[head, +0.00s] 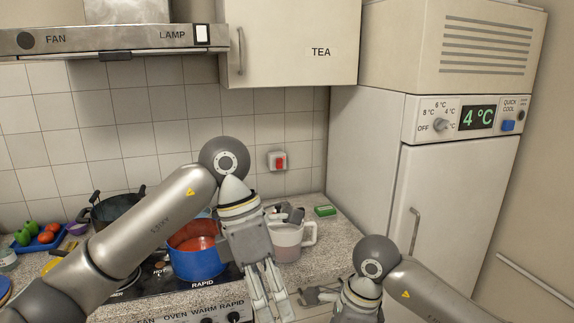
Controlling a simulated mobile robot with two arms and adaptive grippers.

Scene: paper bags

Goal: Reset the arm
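My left arm reaches in from the left and bends down in front of the stove. Its gripper (270,297) points downward in front of the counter edge, with the fingertips at or past the bottom of the picture. I cannot tell whether it is open or shut, and I see nothing held in it. My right arm (430,290) comes in from the lower right.
A blue pot with red contents (195,262) and a dark pot (118,212) stand on the stove. A fridge (455,185) is at the right. A blue tray (22,246) holds vegetables at the left.

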